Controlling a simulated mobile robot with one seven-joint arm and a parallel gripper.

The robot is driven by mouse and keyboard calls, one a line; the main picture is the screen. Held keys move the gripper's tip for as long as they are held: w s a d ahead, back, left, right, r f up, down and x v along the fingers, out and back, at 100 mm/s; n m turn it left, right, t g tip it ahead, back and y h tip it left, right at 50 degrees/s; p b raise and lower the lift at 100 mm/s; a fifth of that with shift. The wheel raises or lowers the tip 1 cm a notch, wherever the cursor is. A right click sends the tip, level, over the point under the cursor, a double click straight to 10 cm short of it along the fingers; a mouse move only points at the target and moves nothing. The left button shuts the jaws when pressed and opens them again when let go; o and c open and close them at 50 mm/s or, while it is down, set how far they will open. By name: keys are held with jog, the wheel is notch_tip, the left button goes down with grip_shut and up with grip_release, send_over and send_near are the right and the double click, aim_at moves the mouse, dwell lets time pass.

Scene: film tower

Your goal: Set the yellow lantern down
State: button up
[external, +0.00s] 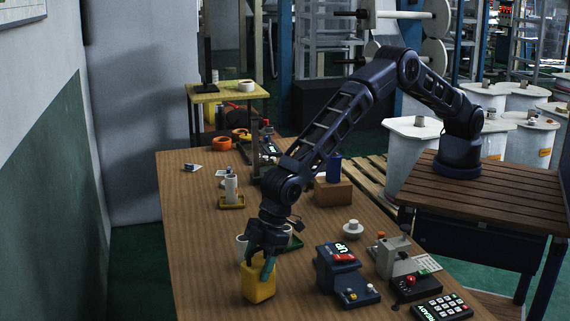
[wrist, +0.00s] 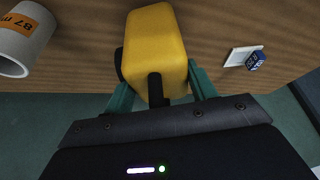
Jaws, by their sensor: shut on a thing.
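The yellow lantern (external: 257,284) is a rounded yellow block at the near part of the wooden table, seen below my gripper (external: 266,262). In the wrist view the lantern (wrist: 157,42) sits between the teal fingers of my gripper (wrist: 160,88), with a dark strap or handle on its near face. The gripper is shut on the lantern from above. The lantern looks roughly upright in the external view. I cannot tell whether its bottom touches the table or is slightly above it.
The wooden table (external: 195,225) has free room to the left of the lantern. A white cup with an orange label (wrist: 22,38) stands close by. A blue device (external: 343,274), a red-knobbed control box (external: 412,291) and a keypad (external: 442,308) stand to the right.

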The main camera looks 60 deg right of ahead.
jog(key=shift+f, duration=0.1)
jog(key=o, duration=1.3)
jog(key=shift+c, duration=0.2)
jog(key=v, duration=1.2)
